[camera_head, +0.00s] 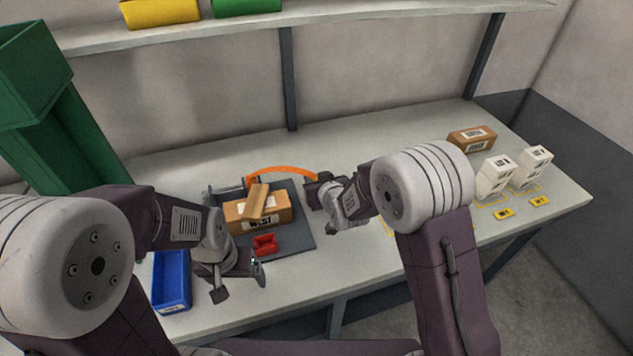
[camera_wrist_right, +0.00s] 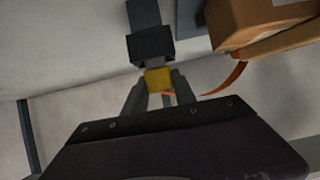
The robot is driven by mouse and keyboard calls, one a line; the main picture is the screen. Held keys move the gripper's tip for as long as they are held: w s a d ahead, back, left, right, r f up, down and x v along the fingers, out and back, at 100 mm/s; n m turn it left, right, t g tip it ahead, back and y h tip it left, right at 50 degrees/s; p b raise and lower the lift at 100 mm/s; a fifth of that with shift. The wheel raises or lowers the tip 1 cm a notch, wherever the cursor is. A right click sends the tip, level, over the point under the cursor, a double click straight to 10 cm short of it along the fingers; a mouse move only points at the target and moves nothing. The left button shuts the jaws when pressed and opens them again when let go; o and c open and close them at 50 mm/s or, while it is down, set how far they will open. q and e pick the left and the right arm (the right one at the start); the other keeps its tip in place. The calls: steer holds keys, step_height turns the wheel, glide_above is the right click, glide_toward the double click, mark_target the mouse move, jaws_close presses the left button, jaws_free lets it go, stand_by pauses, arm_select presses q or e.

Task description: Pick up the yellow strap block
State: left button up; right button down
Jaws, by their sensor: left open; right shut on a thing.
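In the right wrist view, the yellow strap block (camera_wrist_right: 158,79) sits between the fingertips of my right gripper (camera_wrist_right: 158,84), which is shut on it. A dark block-shaped fixture (camera_wrist_right: 150,45) is just beyond it; I cannot tell if they touch. An orange strap (camera_wrist_right: 236,78) curves close by toward a cardboard box. In the head view, the orange strap (camera_head: 280,168) arches behind the box to my right gripper (camera_head: 326,190), which hides the yellow block. My left gripper (camera_head: 240,282) is open and empty, near the front edge of the bench.
A labelled cardboard box (camera_head: 275,212) with a smaller brown piece (camera_head: 257,203) on top stands on a dark mat (camera_head: 297,240). A red part (camera_head: 265,243) is in front. A blue bin (camera_head: 171,290) is at left. White boxes (camera_head: 493,178) and a brown box (camera_head: 471,138) are at right.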

steer(key=r, duration=0.4)
steer(key=shift+d+r, duration=0.1)
steer(key=shift+d, duration=0.25)
arm_select(q)
steer(key=shift+r+p, duration=0.85)
arm_select(e)
steer(key=s+d+r, duration=0.2)
steer(key=d+r, duration=0.4)
steer(key=d, duration=0.5)
steer(key=shift+r, duration=0.2)
steer(key=shift+a, duration=0.1)
